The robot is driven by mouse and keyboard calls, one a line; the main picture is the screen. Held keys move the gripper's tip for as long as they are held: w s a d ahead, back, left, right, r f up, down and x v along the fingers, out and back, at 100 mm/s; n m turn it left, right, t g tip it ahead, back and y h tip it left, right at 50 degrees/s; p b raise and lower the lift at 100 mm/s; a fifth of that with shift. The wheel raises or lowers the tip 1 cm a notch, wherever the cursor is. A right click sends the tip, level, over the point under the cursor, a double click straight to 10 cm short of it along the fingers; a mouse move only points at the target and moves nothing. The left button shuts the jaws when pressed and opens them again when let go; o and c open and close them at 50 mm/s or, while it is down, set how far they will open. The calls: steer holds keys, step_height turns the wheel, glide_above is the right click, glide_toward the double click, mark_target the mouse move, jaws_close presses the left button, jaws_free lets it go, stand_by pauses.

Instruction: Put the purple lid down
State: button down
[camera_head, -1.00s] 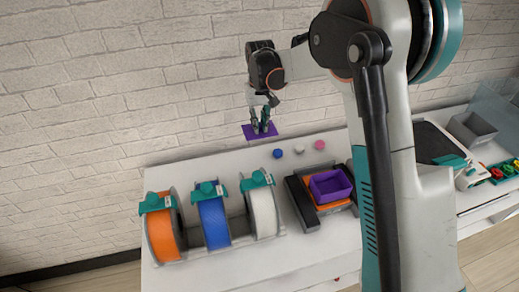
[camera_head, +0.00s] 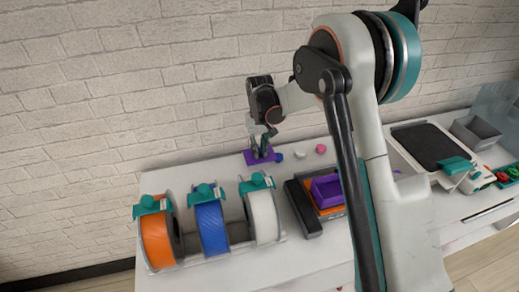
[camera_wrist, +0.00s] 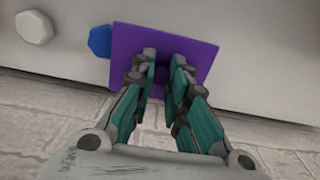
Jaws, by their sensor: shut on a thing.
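The purple lid (camera_head: 250,160) is a flat square at the back edge of the white table, left of the small blue piece (camera_head: 280,157). In the wrist view the lid (camera_wrist: 203,48) partly overhangs the table's edge, and its corner is close to the blue piece (camera_wrist: 99,41). My gripper (camera_head: 263,152) is above the lid, shut on its small central knob, seen between the fingers in the wrist view (camera_wrist: 163,77). I cannot tell whether the lid touches the table. The purple open box (camera_head: 327,190) stands on the dark and orange device to the right.
Orange (camera_head: 157,240), blue (camera_head: 212,228) and white (camera_head: 264,216) spools stand in a rack at the front left. White (camera_head: 300,155) and pink (camera_head: 321,149) pieces lie at the back. A grey bin (camera_head: 474,133) stands far right. The brick wall is close behind the table.

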steer(key=shift+f+b, duration=0.3)
steer(key=shift+f, duration=0.15)
steer(key=shift+f, duration=0.1)
steer(key=c, duration=1.6)
jaws_free()
steer(key=shift+o, duration=0.2)
